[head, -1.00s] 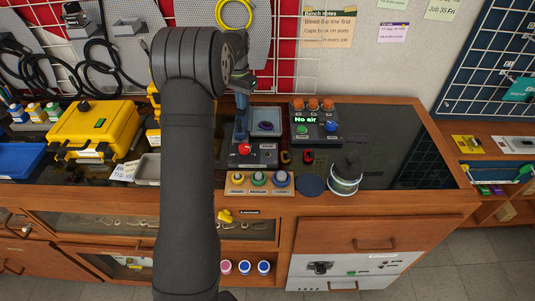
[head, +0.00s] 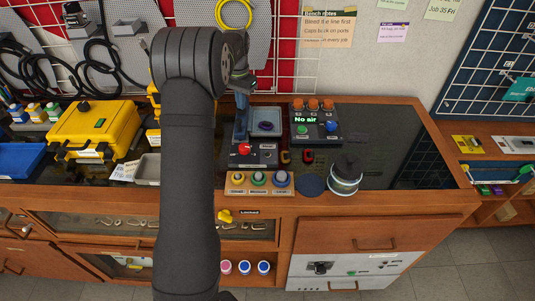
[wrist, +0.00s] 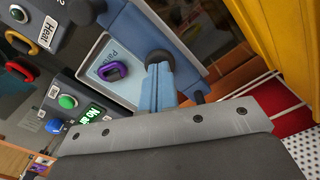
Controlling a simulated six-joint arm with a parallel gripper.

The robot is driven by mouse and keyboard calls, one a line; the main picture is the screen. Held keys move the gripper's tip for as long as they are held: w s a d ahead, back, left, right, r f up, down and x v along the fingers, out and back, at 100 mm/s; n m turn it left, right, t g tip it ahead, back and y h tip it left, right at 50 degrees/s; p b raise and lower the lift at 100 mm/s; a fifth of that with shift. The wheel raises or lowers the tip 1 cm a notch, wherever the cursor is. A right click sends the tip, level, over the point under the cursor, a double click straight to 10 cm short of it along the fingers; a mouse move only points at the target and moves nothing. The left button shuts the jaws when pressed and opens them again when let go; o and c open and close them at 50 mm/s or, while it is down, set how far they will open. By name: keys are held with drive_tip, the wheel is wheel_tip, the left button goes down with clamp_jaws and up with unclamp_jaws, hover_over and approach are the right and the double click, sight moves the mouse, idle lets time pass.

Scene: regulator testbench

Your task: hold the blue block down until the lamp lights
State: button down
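My gripper (head: 241,98) points down at the left side of a dark test unit (head: 266,156) with a red button (head: 244,149). A light blue upright part (wrist: 163,85) with a round dark end lies in front of the gripper mount in the wrist view. A blue strip (wrist: 128,25) edges a pale panel that carries a purple ring-like part (wrist: 113,71). The finger opening is not clear. No lit lamp can be picked out; a display (head: 306,119) glows green with "No air".
A control box with orange knobs (head: 313,104), a green button (head: 302,130) and a blue button (head: 331,127) stands right of the unit. Three round-topped parts (head: 259,179) sit in front, a jar (head: 345,177) right of them. A yellow case (head: 93,130) stands left. The right bench top is clear.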

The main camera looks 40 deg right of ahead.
idle(0.5)
wheel_tip(320, 180, up, 9)
idle(1.0)
drive_tip(key=shift+f, duration=3.2)
drive_tip(key=shift+r, duration=0.1)
